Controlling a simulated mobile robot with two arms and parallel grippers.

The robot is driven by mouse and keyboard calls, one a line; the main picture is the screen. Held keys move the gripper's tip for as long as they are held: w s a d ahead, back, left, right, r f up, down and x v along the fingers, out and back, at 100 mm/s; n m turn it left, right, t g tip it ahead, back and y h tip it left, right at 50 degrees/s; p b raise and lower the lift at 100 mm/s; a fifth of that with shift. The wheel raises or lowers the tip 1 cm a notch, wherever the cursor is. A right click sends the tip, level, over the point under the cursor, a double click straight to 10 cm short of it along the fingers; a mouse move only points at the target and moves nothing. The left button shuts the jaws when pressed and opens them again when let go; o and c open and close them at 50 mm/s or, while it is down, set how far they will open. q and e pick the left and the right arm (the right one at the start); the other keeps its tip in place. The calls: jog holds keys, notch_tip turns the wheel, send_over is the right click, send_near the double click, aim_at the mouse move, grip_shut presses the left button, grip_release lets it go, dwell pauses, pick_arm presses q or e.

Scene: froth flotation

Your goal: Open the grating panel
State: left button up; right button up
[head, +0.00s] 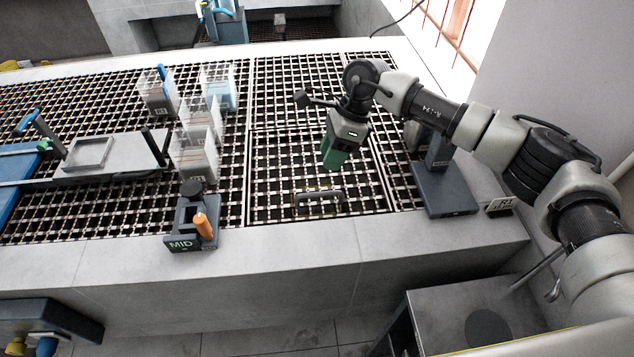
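The grating panel (290,178) is a dark square mesh section in the middle of the head view. It lies flat, level with the grating around it. A dark bar handle (319,198) stands near its front edge. My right gripper (332,158) has green fingers that point down over the panel, above and behind the handle. It appears apart from the handle, and nothing shows in it. The fingers overlap from this angle, so I cannot tell their gap. My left gripper is not in view.
A dark block marked MID with an orange handle (203,226) stands left of the panel's front corner. Several clear containers (196,154) stand on the grating at left. A dark stand (445,190) is at right. The concrete front ledge (300,240) is mostly clear.

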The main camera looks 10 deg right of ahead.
aim_at(312, 193)
jog(key=p+x, duration=0.2)
jog(key=x, duration=0.7)
jog(key=shift+a+f, duration=0.1)
jog(key=shift+f, duration=0.05)
jog(key=shift+c, duration=0.3)
grip_shut()
